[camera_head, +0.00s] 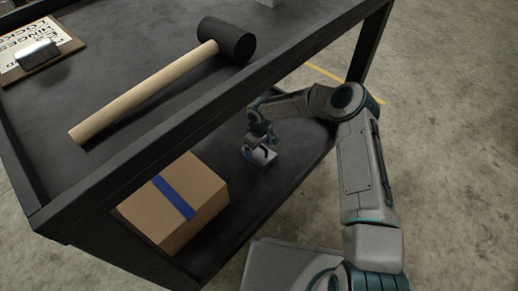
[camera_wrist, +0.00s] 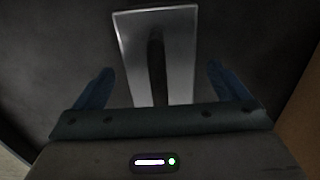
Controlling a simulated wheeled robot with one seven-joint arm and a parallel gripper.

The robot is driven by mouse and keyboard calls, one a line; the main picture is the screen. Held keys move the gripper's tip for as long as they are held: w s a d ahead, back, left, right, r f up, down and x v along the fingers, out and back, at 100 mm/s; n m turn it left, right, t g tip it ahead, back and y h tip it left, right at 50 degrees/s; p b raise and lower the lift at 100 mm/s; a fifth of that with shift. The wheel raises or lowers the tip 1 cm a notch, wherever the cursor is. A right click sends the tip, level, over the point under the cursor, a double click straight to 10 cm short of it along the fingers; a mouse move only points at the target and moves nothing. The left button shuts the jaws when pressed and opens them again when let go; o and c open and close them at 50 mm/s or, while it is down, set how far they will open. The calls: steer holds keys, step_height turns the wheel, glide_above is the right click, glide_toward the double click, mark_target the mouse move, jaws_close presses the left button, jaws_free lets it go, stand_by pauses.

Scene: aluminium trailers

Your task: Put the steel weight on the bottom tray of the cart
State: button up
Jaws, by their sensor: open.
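The steel weight (camera_head: 264,157) is a small grey metal block on the dark bottom tray (camera_head: 275,178) of the cart. In the wrist view the weight (camera_wrist: 183,45) shows as a pale metal piece with a dark bar down its middle. My gripper (camera_head: 259,146) is at the weight, reaching in under the upper shelf. In the wrist view the two blue fingers of my gripper (camera_wrist: 160,88) stand wide apart, one on each side of the weight, with gaps between. The weight's underside is hidden.
A cardboard box (camera_head: 180,200) with blue tape stands on the bottom tray, left of the weight. The upper shelf (camera_head: 150,62) overhangs the tray and carries a mallet (camera_head: 160,80) and a clipboard (camera_head: 38,50). The concrete floor (camera_head: 450,110) at right is clear.

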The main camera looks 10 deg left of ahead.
step_height(320, 180, up, 11)
steer(key=p, duration=0.3)
steer(key=shift+f, duration=0.1)
